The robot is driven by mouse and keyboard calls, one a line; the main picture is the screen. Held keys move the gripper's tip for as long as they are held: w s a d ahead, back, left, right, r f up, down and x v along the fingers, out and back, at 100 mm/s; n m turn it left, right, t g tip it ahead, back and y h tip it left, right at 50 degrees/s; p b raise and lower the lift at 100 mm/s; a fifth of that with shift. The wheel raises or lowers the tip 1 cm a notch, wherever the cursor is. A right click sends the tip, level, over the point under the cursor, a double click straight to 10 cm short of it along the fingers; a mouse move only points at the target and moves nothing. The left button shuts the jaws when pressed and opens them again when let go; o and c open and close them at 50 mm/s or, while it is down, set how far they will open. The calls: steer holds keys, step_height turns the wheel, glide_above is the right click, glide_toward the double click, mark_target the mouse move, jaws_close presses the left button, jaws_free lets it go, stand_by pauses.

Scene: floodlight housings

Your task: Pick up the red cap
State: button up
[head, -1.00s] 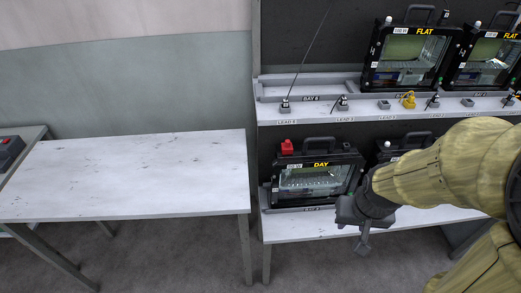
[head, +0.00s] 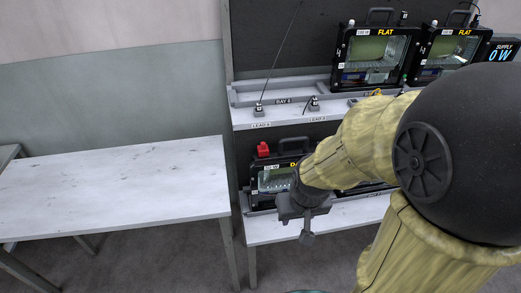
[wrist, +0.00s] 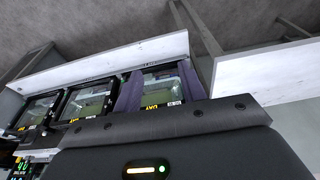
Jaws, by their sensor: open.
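The red cap (head: 263,149) sits at the top left corner of a black floodlight housing (head: 253,186) marked DAY on the lower shelf. My gripper (head: 305,222) is in front of that housing's right side, below and to the right of the cap, and apart from it. In the wrist view the two purplish fingers (wrist: 160,88) stand apart with nothing held, and a DAY housing (wrist: 164,100) shows between them. The cap cannot be made out in the wrist view. My arm hides the housing's right part.
An empty white table (head: 110,190) stands at the left. The upper shelf (head: 245,117) carries FLAT housings (head: 374,55) with handles, plus leads on its front edge, one with a thin upright wire (head: 285,55). A supply display (head: 501,54) is at the far right. My arm covers much of the lower shelf.

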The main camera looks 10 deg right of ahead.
steer(key=w+d+f+m+t+h+b, duration=0.1)
steer(key=w+d+f+t+b, duration=0.3)
steer(key=w, duration=0.6)
steer(key=w+d+f+t+b, duration=0.2)
steer(key=w+f+t, duration=0.3)
steer(key=w, duration=0.5)
steer(key=w+a+f+n+t+y+b, duration=0.2)
steer(key=w+a+n+t+y+b, duration=0.1)
steer(key=w+n+t+y+b, duration=0.1)
steer(key=shift+w+a+f+t+y, duration=0.4)
steer(key=shift+w+t+y, duration=0.15)
steer(key=shift+t+y, duration=0.4)
steer(key=shift+w, duration=0.1)
